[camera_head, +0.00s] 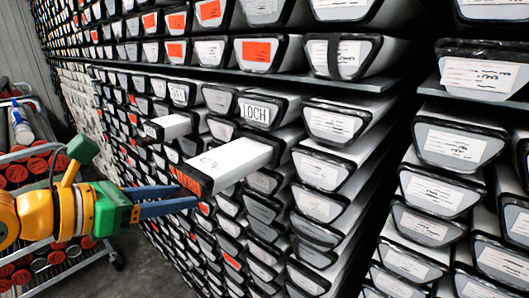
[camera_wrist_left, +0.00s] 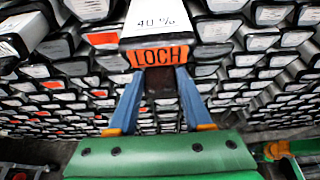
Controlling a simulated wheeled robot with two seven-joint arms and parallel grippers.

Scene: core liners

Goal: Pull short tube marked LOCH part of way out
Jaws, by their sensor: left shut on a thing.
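A white tube with a black end rim and an orange label (camera_head: 235,160) sticks out of the rack well past its neighbours. In the left wrist view the orange label of this tube (camera_wrist_left: 160,55) reads LOCH, and "40 %" is on its white top. My left gripper (camera_head: 190,196) is shut on the front end of this tube; its blue fingers (camera_wrist_left: 158,78) also show below the label in the left wrist view. The tube's back end is hidden in the rack.
Rows of similar tubes fill the rack, with a shelf edge (camera_head: 300,86) above. Another white tube (camera_head: 172,126) sticks out behind the held one. A wire cart (camera_head: 30,155) with red-ended items stands at left. Grey floor (camera_head: 150,270) is open below my arm.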

